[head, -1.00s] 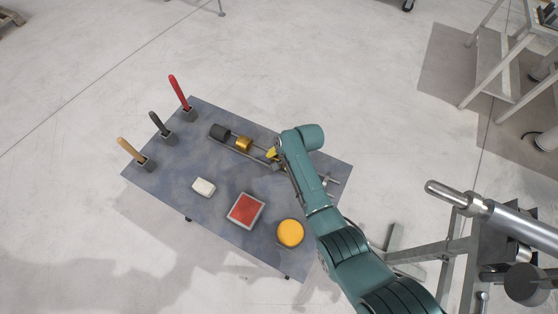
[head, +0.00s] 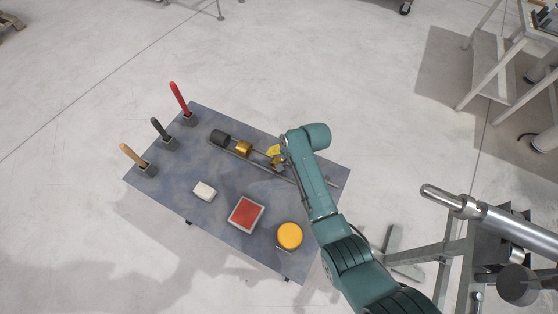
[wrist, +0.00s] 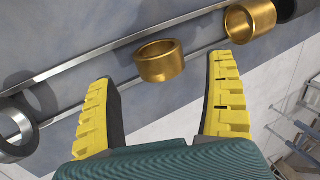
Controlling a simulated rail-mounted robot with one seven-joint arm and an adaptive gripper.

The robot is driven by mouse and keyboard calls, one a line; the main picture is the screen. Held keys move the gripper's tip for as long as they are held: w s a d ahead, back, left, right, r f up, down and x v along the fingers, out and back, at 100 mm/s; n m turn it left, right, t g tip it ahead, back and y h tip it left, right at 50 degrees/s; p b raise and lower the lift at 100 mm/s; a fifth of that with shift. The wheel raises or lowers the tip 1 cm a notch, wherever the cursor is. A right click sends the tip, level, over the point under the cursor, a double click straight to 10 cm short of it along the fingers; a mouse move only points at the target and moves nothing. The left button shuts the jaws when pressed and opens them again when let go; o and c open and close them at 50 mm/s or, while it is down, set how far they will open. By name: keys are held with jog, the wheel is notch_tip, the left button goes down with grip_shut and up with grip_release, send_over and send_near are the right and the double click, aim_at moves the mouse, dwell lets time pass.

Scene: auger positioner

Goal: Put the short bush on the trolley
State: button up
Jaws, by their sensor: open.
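Two brass bushes lie along a pair of rails on the blue-grey trolley top (head: 215,215). The shorter-looking bush (wrist: 160,61) is centred ahead of my gripper in the wrist view; in the head view this bush (head: 277,162) is partly hidden by my gripper. The other brass bush (wrist: 251,20) sits farther along the rails, and this bush (head: 243,148) shows clearly in the head view. My gripper (wrist: 163,68) is open, its yellow fingers wide apart with the short bush between and just beyond their tips, not gripped. In the head view my gripper (head: 275,154) is low over the rails.
A black cylinder (head: 220,137) and a grey ring (wrist: 15,130) are on the rails to either side. Red, black and tan handles stand in holders at the left edge. A white block (head: 204,191), red tray (head: 246,213) and yellow disc (head: 289,236) occupy the front.

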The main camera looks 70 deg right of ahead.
jog(key=p+v, duration=0.1)
jog(key=v, duration=0.6)
jog(key=shift+r, duration=0.15)
jog(key=w+a+r+n+t+h, duration=0.2)
jog(key=w+a+r+n+t, duration=0.3)
jog(key=w+r, duration=0.6)
jog(key=w+a+r+n+t+h, duration=0.15)
jog(key=w+a+r+n, duration=0.5)
jog(key=r, duration=0.75)
jog(key=w+a+r+n+t, duration=0.3)
jog(key=a+r+t, duration=0.3)
jog(key=a+r, duration=0.7)
jog(key=s+a+r+n+t+y, duration=0.2)
jog(key=s+a+r, duration=0.1)
jog(key=a+r, duration=0.2)
jog(key=s+a+r+n+t+y, duration=0.2)
jog(key=s+a+r+n+t, duration=0.1)
jog(key=r, duration=0.6)
jog(key=shift+s+a, duration=0.45)
jog(key=shift+a, duration=0.45)
